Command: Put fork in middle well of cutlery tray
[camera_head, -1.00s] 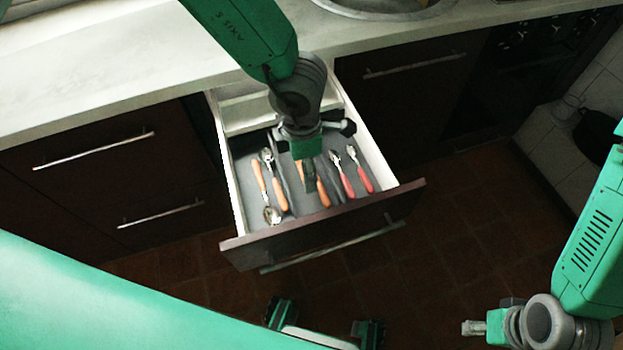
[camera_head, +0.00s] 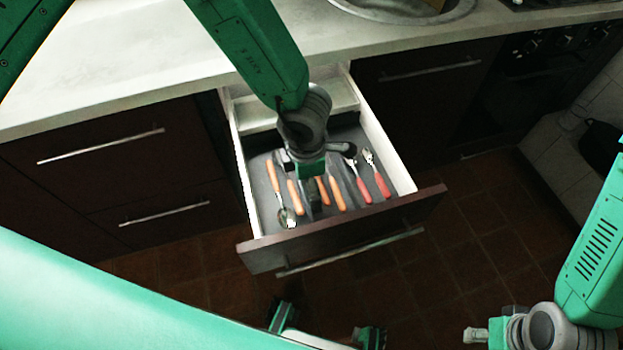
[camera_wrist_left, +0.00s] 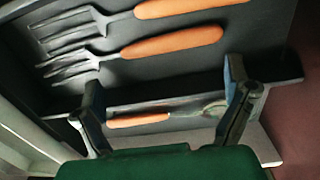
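My left gripper (camera_head: 312,190) is over the cutlery tray (camera_head: 268,212) in the open drawer and hides part of it. In the left wrist view its fingers (camera_wrist_left: 165,88) are open. An orange-handled piece (camera_wrist_left: 138,120) lies between and beyond them, with a metal end like a spoon bowl. Two orange-handled forks (camera_wrist_left: 172,42) lie side by side across a dark divider (camera_wrist_left: 185,86), tines to the left. In the head view orange handles (camera_head: 295,198) show left of my gripper and more (camera_head: 338,194) beside it. My right gripper (camera_head: 474,335) is low at the right, away from the drawer; its fingers are unclear.
Red-handled cutlery (camera_head: 382,184) lies at the tray's right. The drawer front (camera_head: 345,232) and white drawer sides (camera_head: 388,145) bound the space. The pale countertop (camera_head: 150,75) lies behind, with a sink (camera_head: 405,12). The floor in front of the drawer is clear.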

